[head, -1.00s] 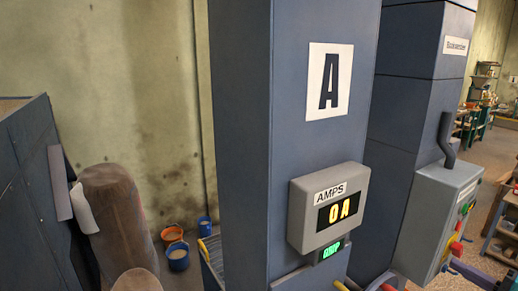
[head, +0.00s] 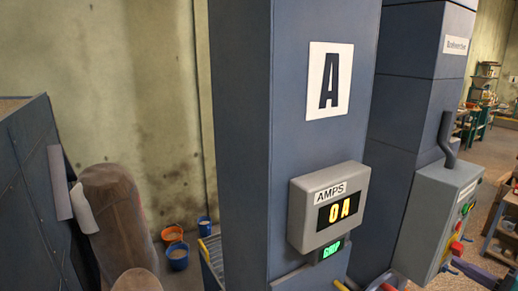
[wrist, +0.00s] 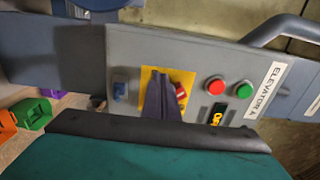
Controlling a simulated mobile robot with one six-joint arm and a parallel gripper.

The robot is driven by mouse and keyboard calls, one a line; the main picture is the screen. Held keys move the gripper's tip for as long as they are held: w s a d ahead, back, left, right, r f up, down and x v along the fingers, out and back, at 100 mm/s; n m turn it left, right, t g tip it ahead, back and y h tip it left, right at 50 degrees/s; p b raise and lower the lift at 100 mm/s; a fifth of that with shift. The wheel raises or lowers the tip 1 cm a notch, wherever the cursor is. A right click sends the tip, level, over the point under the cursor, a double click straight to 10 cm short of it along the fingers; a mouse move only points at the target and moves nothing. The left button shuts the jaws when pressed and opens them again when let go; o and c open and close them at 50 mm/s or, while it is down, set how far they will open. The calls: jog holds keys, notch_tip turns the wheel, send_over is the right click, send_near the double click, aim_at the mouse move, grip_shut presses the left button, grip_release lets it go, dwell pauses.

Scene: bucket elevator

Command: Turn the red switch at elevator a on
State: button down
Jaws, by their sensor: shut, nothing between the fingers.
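The red switch (wrist: 180,92) sits on a yellow plate (wrist: 148,77) on the grey panel labelled ELEVATOR A (wrist: 225,60) in the wrist view. My gripper (wrist: 165,76) is shut and empty. Its dark fingers lie in front of the yellow plate, just left of the red switch, and cover part of both. I cannot tell whether they touch the switch. In the head view, a grey control box (head: 432,205) at the right carries coloured controls on its side, seen at a steep angle.
The AMPS meter (head: 328,210), reading 0 A, juts from the column marked A (head: 329,80).

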jog(key=shift+s+a+r+b, duration=0.1)
jog(key=shift+r+b, duration=0.35)
jog(key=shift+r, duration=0.3)
dwell(0.6)
jog(key=shift+r+b, duration=0.3)
jog(key=shift+r, duration=0.5)
dwell(0.3)
jog(key=shift+s+a+r, duration=0.1)
jog(key=shift+a+r, duration=0.05)
jog(key=shift+a, duration=0.05)
dwell(0.5)
jog(key=shift+s, duration=0.1)
jog(key=v, duration=0.6)
jog(key=shift+b, duration=0.3)
dwell(0.3)
